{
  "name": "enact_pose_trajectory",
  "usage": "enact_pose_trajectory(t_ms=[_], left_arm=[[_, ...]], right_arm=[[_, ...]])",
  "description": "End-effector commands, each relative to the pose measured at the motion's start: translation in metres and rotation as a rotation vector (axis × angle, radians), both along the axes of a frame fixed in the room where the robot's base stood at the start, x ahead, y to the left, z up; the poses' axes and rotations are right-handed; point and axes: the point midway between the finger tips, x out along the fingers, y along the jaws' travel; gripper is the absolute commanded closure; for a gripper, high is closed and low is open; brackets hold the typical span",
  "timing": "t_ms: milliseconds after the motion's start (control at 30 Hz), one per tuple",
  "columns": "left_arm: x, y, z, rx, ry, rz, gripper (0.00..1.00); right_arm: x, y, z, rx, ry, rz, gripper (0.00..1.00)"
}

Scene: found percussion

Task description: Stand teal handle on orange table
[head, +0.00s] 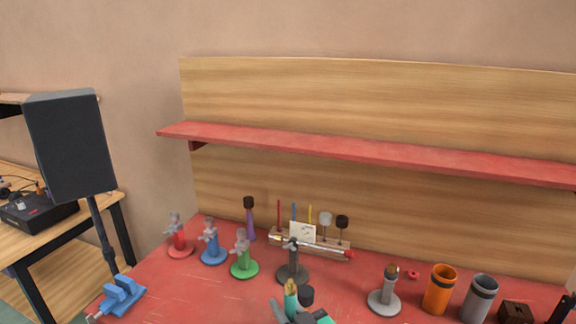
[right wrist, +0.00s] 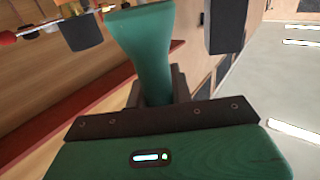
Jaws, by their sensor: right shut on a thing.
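The teal handle (right wrist: 146,40) fills the top middle of the right wrist view, flaring toward its far end. My right gripper (right wrist: 158,92) is shut around its narrower part with two dark fingers. In the head view a teal piece with a yellowish tip (head: 290,298) shows at the bottom centre, beside my right gripper (head: 296,316), over the front of the red table (head: 190,288). Its lower part is cut off, so I cannot tell whether it touches anything. I see no plainly orange table. My left gripper is not in view.
Red, blue and green stands (head: 243,258), a dark stand (head: 292,272) and a grey stand (head: 384,300) stand on the table. An orange cup (head: 439,290) and grey cup (head: 479,298) are at right. A blue vise (head: 120,295) is at left. A red shelf (head: 350,148) overhangs the back.

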Motion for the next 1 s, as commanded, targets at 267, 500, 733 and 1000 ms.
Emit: enact_pose_trajectory(t_ms=[267,500,733,1000], left_arm=[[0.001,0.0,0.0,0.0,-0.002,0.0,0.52],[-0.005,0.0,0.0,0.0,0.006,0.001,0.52],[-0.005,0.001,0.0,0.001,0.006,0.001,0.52],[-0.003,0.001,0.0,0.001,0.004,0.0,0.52]], right_arm=[[-0.017,-0.055,-0.017,0.002,0.005,-0.136,1.0],[-0.05,-0.132,-0.042,-0.001,0.006,-0.323,1.0],[-0.085,-0.192,-0.059,-0.003,0.002,-0.464,1.0],[-0.104,-0.219,-0.064,-0.002,0.0,-0.525,1.0]])
